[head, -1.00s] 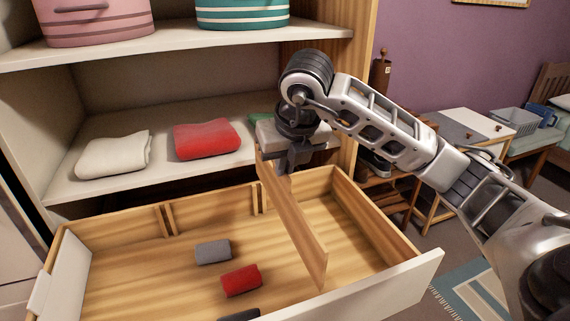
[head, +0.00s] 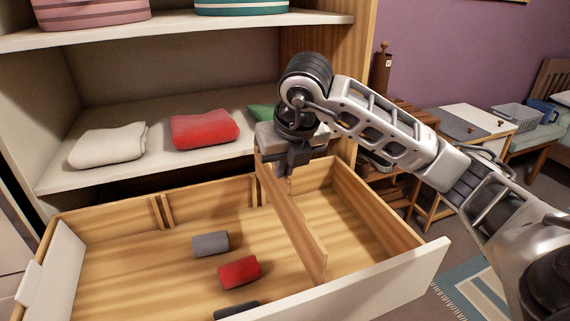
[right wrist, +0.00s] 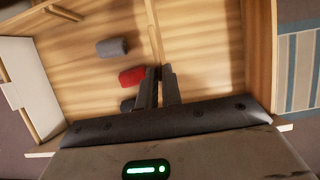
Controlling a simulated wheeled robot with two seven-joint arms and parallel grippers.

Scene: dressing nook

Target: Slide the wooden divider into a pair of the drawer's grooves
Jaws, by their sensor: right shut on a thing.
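The wooden divider (head: 297,222) is a thin upright board running from the far wall toward the near side of the drawer. My right gripper (head: 290,160) is shut on its top edge near the far end. That end stands slightly above the drawer's rim, by a pair of groove strips (head: 258,190); whether it is between them is unclear. The near end's seating is also unclear. The open wooden drawer (head: 115,228) has another groove pair (head: 162,212) farther left. In the right wrist view, the divider (right wrist: 153,28) shows edge-on beyond the gripper (right wrist: 158,72). My left gripper is out of view.
A grey roll (head: 210,244), a red roll (head: 239,271) and a dark roll (head: 236,310) lie left of the divider. The drawer's right part is clear. A shelf with folded red cloth (head: 204,131) and white cloth (head: 108,147) stands behind.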

